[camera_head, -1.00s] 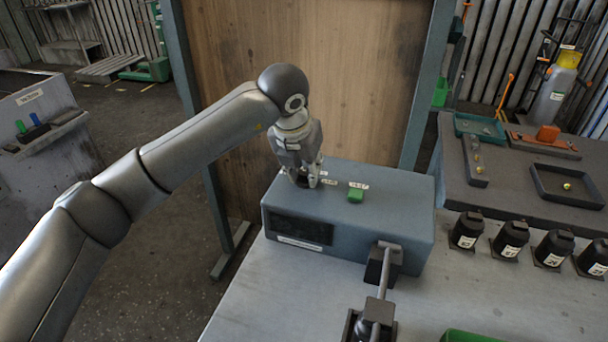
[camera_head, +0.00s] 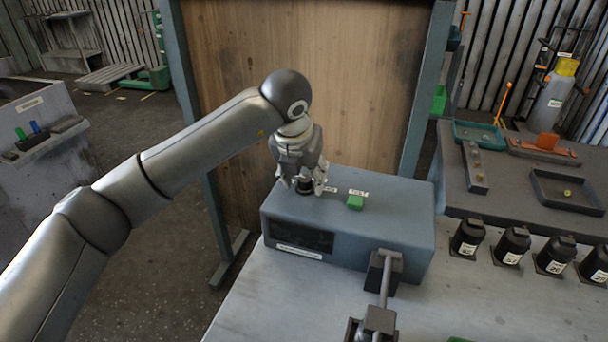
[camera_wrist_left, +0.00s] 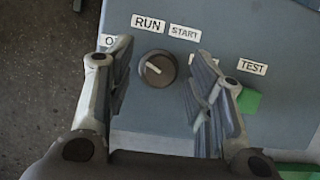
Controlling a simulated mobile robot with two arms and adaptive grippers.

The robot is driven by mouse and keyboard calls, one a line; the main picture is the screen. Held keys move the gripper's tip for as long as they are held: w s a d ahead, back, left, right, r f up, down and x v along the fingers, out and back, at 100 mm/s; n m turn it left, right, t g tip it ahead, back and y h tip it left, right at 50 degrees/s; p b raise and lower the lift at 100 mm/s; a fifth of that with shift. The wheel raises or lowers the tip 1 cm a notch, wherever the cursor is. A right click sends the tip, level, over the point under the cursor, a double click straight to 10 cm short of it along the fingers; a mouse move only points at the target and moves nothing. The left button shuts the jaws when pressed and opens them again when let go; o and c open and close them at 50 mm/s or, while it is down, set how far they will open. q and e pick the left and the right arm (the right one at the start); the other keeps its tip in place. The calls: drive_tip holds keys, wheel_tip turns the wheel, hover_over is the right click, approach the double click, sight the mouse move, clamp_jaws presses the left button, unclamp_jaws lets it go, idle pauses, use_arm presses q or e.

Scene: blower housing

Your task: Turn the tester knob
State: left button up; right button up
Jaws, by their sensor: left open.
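The tester (camera_head: 375,222) is a blue-grey box on the bench with a dark display on its front. In the head view the knob (camera_head: 304,187) is partly hidden below my left gripper (camera_head: 305,188). My left gripper is open; in the left wrist view its fingers (camera_wrist_left: 160,95) stand either side of the knob, apart from it. A green button (camera_head: 355,202) sits right of the knob by the "TEST" label. My right gripper is not in view.
A lever fixture (camera_head: 384,275) stands in front of the tester. Several black labelled containers (camera_head: 512,245) stand at right. A dark side table (camera_head: 510,190) holds trays. A wooden panel (camera_head: 300,70) stands behind the tester.

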use_arm(q)
drive_tip(key=shift+r, duration=0.1)
drive_tip(key=shift+s+a+r, duration=0.1)
drive_tip(key=shift+r, duration=0.25)
drive_tip(key=v, duration=1.1)
